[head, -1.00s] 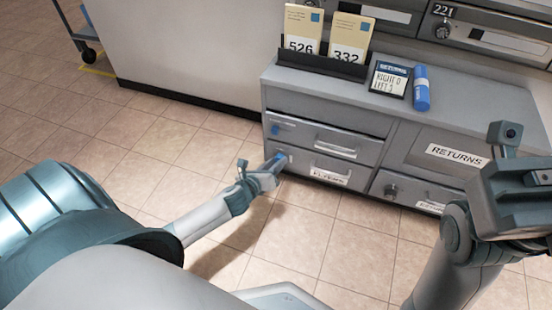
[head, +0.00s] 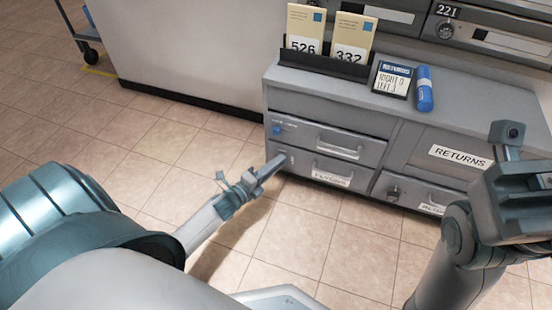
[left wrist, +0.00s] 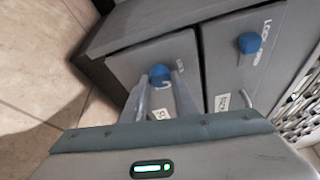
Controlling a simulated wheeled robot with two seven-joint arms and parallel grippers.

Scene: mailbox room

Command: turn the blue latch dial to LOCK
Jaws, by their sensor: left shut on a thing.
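In the left wrist view a blue latch dial (left wrist: 159,73) on the lower left drawer sits between the fingertips of my left gripper (left wrist: 162,80), which is shut on it. In the head view my left gripper (head: 277,161) reaches that drawer's left end and hides this dial. A second blue dial (head: 277,130) is on the drawer above; it also shows in the left wrist view (left wrist: 250,42) with lettering that seems to read LOCK. The lettering by the gripped dial is too small to read. My right gripper (head: 520,185) is at the right edge, its fingers unclear.
The grey cabinet (head: 300,98) has bar handles on its left drawers and a RETURNS panel (head: 460,156). On top are number cards (head: 352,35) in a holder, a sign (head: 392,79) and a blue cylinder (head: 425,88). The tiled floor (head: 130,140) before it is clear.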

